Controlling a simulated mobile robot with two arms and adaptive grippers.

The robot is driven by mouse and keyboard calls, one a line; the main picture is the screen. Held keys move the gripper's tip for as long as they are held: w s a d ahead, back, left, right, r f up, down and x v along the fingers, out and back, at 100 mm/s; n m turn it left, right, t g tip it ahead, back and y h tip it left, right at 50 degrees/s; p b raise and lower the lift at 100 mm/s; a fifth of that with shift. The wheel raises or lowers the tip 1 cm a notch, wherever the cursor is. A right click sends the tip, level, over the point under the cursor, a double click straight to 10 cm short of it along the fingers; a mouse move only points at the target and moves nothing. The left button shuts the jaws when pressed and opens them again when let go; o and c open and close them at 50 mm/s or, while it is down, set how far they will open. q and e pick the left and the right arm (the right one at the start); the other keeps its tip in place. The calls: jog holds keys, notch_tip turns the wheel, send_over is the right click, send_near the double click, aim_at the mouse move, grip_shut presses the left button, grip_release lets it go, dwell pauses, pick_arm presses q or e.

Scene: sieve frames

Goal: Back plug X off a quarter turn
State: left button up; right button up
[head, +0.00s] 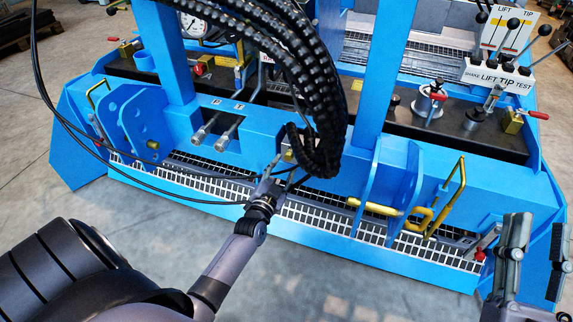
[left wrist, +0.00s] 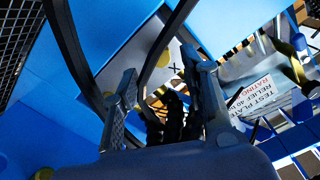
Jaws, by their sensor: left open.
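A plate marked X (left wrist: 174,69) shows in the left wrist view, just beyond my left gripper's fingers. Below the mark, a brass-coloured part (left wrist: 158,93) and dark ribbed pieces (left wrist: 174,116) lie between the fingers; I cannot tell which of them is plug X. My left gripper (head: 272,174) is open at the blue crossbeam, beside the lower end of the thick black hoses (head: 318,90). It also shows in the left wrist view (left wrist: 163,95), fingers apart. Whether a finger touches anything is unclear. My right gripper (head: 535,240) is open and empty at the right edge.
Two silver couplings (head: 216,132) under P and T marks sit left of my left gripper. Thin black cables (head: 150,190) loop across the front. Blue uprights (head: 388,70), lugs (head: 395,190), yellow handles (head: 440,205) and a lever panel (head: 495,75) stand right. The near floor (head: 330,285) is clear.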

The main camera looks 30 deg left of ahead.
aim_at(288, 158)
pick_arm(q)
jog(key=shift+b+x, duration=0.5)
jog(key=shift+x, duration=1.3)
pick_arm(e)
jog(key=s+r+t, duration=0.1)
jog(key=s+r+t+y, duration=0.1)
jog(key=s+r+t, duration=0.1)
jog(key=r, duration=0.1)
jog(key=shift+s+d, duration=0.25)
jog(key=shift+s, duration=0.15)
pick_arm(q)
grip_shut()
